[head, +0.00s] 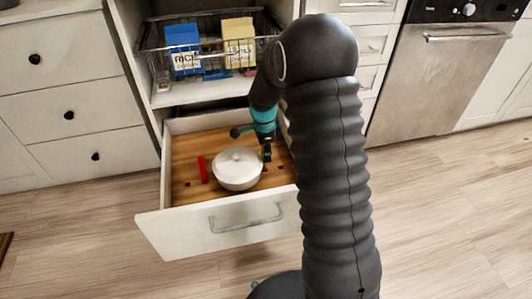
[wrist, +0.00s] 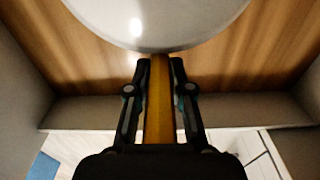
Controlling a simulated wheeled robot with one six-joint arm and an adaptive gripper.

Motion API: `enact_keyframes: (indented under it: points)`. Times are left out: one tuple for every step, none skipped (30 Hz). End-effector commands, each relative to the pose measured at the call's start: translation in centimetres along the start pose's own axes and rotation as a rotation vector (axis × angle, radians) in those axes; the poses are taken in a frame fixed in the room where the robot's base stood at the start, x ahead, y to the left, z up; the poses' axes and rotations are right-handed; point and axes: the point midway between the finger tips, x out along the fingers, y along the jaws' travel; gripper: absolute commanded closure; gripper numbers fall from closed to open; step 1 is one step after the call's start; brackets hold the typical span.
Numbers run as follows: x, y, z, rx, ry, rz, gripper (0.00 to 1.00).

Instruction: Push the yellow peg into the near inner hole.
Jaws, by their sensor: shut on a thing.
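The yellow peg (wrist: 158,105) stands between the fingers of my gripper (wrist: 160,62) in the wrist view, and the gripper is shut on it. In the head view my gripper (head: 267,158) is down inside the open drawer, just right of the white lidded pot. Only a small yellow patch of the peg shows there. A dark spot that looks like a hole (head: 187,184) shows in the wooden drawer floor at the front left. The near inner hole cannot be made out for sure. The peg's lower end and whatever is under it are hidden.
The white pot (head: 238,170) sits mid-drawer, close beside my gripper; its rim also shows in the wrist view (wrist: 155,25). A red peg (head: 203,170) stands left of it. The drawer front (head: 170,236) and walls enclose the space. A wire basket (head: 150,40) with boxes is above.

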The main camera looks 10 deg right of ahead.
Motion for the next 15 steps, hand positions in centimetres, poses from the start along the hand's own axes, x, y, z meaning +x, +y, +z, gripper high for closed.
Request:
enact_keyframes:
  points:
    - [0.09, 0.00, 0.00, 0.000, 0.000, 0.000, 1.00]
    - [0.14, 0.00, 0.01, 0.000, 0.000, 0.000, 1.00]
    - [0.22, 0.00, 0.01, 0.000, 0.000, 0.000, 1.00]
    - [0.28, 0.00, 0.01, 0.000, 0.000, 0.000, 1.00]
    - [0.35, 0.00, 0.02, 0.000, 0.000, 0.000, 1.00]
    - [0.44, 0.00, 0.02, 0.000, 0.000, 0.000, 1.00]
    - [0.51, 0.00, 0.02, 0.000, 0.000, 0.000, 1.00]
    - [0.57, 0.00, 0.02, 0.000, 0.000, 0.000, 1.00]
    - [0.66, 0.00, 0.02, 0.000, 0.000, 0.000, 1.00]
    - [0.72, 0.00, 0.03, 0.000, 0.000, 0.000, 1.00]
    - [0.78, 0.00, 0.03, 0.000, 0.000, 0.000, 1.00]
    - [0.87, 0.00, 0.03, 0.000, 0.000, 0.000, 1.00]
    - [0.93, 0.00, 0.04, 0.000, 0.000, 0.000, 1.00]
    - [0.99, 0.00, 0.04, 0.000, 0.000, 0.000, 1.00]
    - [1.08, 0.00, 0.04, 0.000, 0.000, 0.000, 1.00]
